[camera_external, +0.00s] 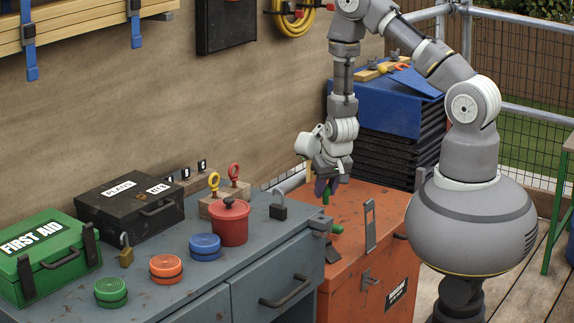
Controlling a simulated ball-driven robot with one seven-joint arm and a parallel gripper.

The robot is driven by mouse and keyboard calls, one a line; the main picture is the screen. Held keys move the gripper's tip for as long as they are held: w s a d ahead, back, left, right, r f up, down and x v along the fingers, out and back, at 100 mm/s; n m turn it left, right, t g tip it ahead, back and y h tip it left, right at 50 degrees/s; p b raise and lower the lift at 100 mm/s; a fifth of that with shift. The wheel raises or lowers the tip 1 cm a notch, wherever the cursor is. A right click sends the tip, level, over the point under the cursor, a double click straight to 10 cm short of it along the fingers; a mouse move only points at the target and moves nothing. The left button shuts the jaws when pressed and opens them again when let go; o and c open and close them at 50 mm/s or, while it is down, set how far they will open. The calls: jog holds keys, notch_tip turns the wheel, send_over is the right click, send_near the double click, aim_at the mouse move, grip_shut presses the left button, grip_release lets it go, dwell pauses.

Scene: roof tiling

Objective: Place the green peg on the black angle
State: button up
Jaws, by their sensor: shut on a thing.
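My gripper (325,188) hangs fingers down over the left part of the orange chest's top. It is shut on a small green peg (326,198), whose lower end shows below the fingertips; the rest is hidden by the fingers. A second green piece (337,229) lies just below it in the picture, near the chest's left edge. A dark angled piece (332,252), which looks like the black angle, is below that green piece. Its exact shape is too small to tell. The held peg appears apart from both.
The orange chest (385,205) has a metal hasp (370,226). The grey bench (235,262) at left carries a red pot (230,222), a padlock (278,206), coloured round tins, a black case (130,207) and a green first aid box (45,255). A blue-topped stack (385,105) stands behind.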

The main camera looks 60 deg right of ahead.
jog(key=s+a+r+n, duration=0.15)
jog(key=s+a, duration=0.25)
jog(key=a, duration=0.5)
jog(key=shift+y, duration=0.3)
notch_tip(320, 180, down, 7)
jog(key=b, duration=0.3)
jog(key=shift+d, duration=0.1)
jog(key=shift+f, duration=0.2)
jog(key=o, duration=1)
jog(key=p+v, duration=0.4)
jog(key=v, duration=0.8)
jog(key=shift+s+r, duration=0.15)
jog(key=shift+s, duration=0.1)
